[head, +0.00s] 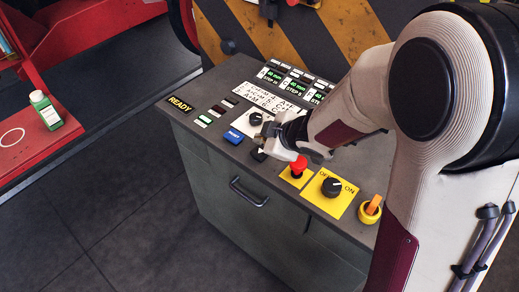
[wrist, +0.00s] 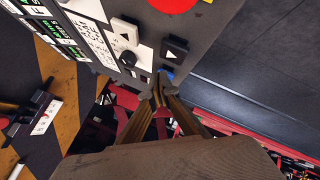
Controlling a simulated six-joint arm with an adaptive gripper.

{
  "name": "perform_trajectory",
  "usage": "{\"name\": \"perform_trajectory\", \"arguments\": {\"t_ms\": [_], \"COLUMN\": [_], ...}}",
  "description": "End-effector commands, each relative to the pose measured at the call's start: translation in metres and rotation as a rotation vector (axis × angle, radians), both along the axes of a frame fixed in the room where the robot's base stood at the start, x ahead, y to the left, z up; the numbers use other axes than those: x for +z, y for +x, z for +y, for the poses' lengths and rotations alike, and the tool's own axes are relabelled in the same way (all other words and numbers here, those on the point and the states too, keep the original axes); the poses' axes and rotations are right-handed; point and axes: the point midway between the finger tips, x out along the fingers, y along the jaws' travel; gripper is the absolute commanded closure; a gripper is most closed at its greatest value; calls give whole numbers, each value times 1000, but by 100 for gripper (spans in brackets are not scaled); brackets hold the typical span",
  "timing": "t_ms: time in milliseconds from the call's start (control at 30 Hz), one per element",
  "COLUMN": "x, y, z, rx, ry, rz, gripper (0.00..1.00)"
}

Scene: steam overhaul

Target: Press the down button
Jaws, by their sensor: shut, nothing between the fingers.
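The black button (wrist: 174,50) with a white triangle sits near the console's front edge in the wrist view; it appears to be the down button. It also shows in the head view (head: 258,155), just below my gripper. A white button (wrist: 125,32) with a dark triangle lies beside it, farther from the front edge. My gripper (head: 265,141) is shut and empty over the console, close to the black button. In the wrist view its fingertips (wrist: 154,91) are together, and appear apart from the buttons. My gripper hides part of the panel in the head view.
The console top also carries a blue button (head: 233,136), a black knob (head: 255,118), a red emergency stop (head: 299,164), a yellow-plated rotary switch (head: 332,188) and an orange switch (head: 373,205). A drawer handle (head: 249,192) is on the front.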

Motion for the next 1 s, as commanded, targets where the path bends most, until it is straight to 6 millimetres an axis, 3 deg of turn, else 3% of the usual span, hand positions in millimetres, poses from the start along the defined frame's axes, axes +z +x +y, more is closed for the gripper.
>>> {"name": "perform_trajectory", "arguments": {"t_ms": [700, 1000], "x": [40, 46], "y": [0, 0], "z": [0, 0], "rx": [2, -1], "ry": [0, -1], "rz": [-2, 0], "gripper": [100, 100]}}
